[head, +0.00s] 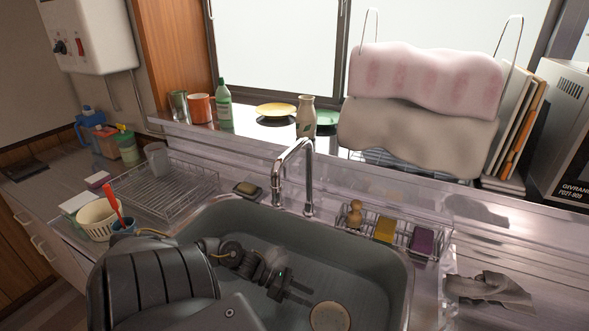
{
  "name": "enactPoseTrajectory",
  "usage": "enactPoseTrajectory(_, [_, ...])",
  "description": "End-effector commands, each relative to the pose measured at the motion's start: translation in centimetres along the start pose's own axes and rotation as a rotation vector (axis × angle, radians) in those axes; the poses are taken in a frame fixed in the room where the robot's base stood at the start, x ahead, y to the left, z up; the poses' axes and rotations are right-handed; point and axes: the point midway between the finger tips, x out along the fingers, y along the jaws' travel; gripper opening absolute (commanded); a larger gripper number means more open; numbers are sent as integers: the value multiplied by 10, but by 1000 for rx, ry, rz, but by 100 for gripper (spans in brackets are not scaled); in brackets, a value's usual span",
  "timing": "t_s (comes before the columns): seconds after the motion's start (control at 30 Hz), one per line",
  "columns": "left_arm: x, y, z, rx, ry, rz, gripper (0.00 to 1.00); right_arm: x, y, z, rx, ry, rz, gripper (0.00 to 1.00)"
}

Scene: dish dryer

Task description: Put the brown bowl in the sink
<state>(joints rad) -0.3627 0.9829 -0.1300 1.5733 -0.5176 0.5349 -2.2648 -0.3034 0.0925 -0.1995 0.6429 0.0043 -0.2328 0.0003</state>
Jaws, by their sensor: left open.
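A round, shallow brown bowl (330,317) with a pale inside lies on the floor of the grey sink (385,290), near the bottom edge of the view. It looks upright. My left gripper (305,291) is inside the sink basin, up and left of the bowl. Its fingers are open and empty, apart from the bowl as far as I can see. My left arm covers the left front part of the sink. My right gripper is not in view.
The faucet (308,180) rises behind the basin. A wire rack (405,232) with sponges sits at its back right, and a grey cloth (490,292) lies on the right counter. A wire dish rack (170,190) and a cream basket (98,219) stand left.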

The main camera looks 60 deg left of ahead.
Motion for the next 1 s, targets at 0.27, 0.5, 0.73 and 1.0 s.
enactPoseTrajectory(0.27, [-35, 0, -1, -2, 1, 0, 42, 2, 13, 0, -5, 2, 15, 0])
enactPoseTrajectory(0.5, [-39, 0, 1, -1, -2, -1, 42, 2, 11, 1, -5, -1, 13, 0])
enactPoseTrajectory(0.73, [-39, 0, 0, -1, -1, 0, 42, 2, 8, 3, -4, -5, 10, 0])
enactPoseTrajectory(1.0, [-39, 1, 1, -1, -1, 2, 42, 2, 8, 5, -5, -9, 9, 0])
